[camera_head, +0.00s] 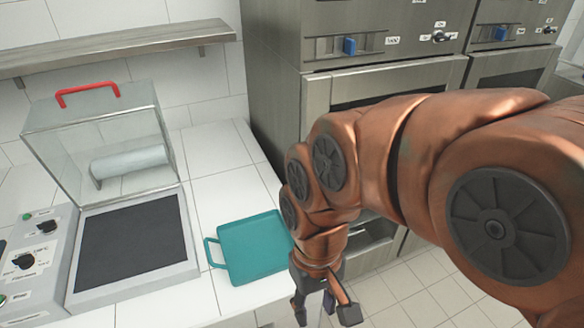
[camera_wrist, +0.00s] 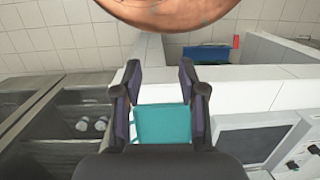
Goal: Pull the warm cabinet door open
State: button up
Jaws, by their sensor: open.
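A steel cabinet (camera_head: 274,95) stands behind my arm in the head view, with a blue switch and a dark knob on its front panel. Its door (camera_head: 400,80) has a dark window and looks closed; my arm hides much of its lower part. I cannot read which unit is the warm cabinet. In the wrist view, a steel-and-glass front (camera_wrist: 85,120) at the left shows several pale round items behind it. My gripper (camera_head: 326,306) points down over the floor beside the counter, low and apart from the door. Its fingers (camera_wrist: 159,75) are spread and empty.
A teal tray (camera_head: 252,248) lies on the white counter (camera_head: 222,190) left of my gripper. A glass-hooded unit (camera_head: 118,150) with a red handle and a dark plate stands farther left. A second cabinet (camera_head: 507,65) adjoins at the right. Tiled floor (camera_head: 400,290) is clear.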

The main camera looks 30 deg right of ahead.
jog(key=w+a+f+m+t+y+b, duration=0.1)
jog(key=w+a+f+m+y+b, duration=0.1)
jog(key=w+a+m+y+b, duration=0.3)
jog(key=w+a+f+m+t+y+b, duration=0.1)
jog(key=w+f+m+b, duration=0.15)
jog(key=w, duration=0.45)
jog(key=w+d+m+t+y+b, duration=0.45)
jog(key=w+m+b, duration=0.2)
jog(key=w, duration=0.45)
jog(key=w+d+m+t+h+b, duration=0.1)
jog(key=w+d+m+t+b, duration=0.3)
jog(key=d, duration=0.6)
jog(key=w+d+f+m+t+h+b, duration=0.1)
jog(key=d+m+t+b, duration=0.15)
jog(key=d+m, duration=0.55)
jog(key=w+d+m+t+b, duration=0.3)
jog(key=d+m+t, duration=0.15)
jog(key=d, duration=0.75)
jog(key=x, duration=0.7)
jog(key=shift+n, duration=0.45)
jog(key=shift+a+f, duration=0.15)
jog(key=shift+c, duration=0.3)
grip_shut()
